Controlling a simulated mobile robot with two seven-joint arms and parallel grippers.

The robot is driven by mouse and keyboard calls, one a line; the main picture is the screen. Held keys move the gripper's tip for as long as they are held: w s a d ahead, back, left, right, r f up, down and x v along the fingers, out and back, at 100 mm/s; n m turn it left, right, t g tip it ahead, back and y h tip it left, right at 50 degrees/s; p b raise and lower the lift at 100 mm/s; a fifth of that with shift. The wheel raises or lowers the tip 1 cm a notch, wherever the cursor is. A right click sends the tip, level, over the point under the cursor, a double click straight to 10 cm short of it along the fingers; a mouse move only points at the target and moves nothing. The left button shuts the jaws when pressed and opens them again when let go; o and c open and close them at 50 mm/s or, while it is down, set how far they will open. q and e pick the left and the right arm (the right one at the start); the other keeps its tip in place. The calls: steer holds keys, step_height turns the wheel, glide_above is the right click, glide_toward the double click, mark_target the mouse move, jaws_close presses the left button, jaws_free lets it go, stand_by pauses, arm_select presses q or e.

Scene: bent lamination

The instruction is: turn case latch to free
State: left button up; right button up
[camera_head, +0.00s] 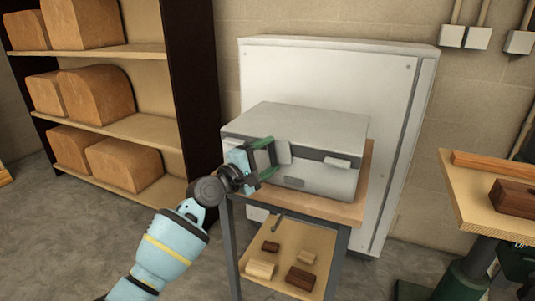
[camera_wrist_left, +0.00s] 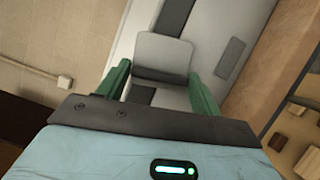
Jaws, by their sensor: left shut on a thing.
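A grey case (camera_head: 305,125) with a dark band around its front sits closed on a small wooden-topped stand (camera_head: 345,210). A light grey latch (camera_head: 283,152) is on the left of its front, and a second latch (camera_head: 338,163) is on the right. My left gripper (camera_head: 272,158) is at the left latch. In the left wrist view, its green fingers (camera_wrist_left: 160,90) stand on either side of the latch plate (camera_wrist_left: 163,55) and are shut on it. Finger contact is partly hidden by the gripper body. My right gripper is in neither view.
The stand's lower shelf (camera_head: 315,245) holds several small wooden blocks. A tall shelf (camera_head: 115,115) with large brown blocks stands at the left. A white cabinet (camera_head: 390,90) is close behind the case. A wooden-topped table (camera_head: 475,205) is at the right.

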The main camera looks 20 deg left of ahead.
arm_select(q)
steer(key=shift+r+m+p, duration=0.3)
steer(key=shift+m+p, duration=0.15)
steer(key=shift+m, duration=0.15)
steer(key=shift+m+g+p, duration=0.4)
steer(key=shift+m+p, duration=0.05)
steer(key=shift+m, duration=0.15)
steer(key=o, duration=0.9)
steer(key=v, duration=0.8)
steer(key=shift+r+p, duration=0.1)
steer(key=shift+p, duration=0.25)
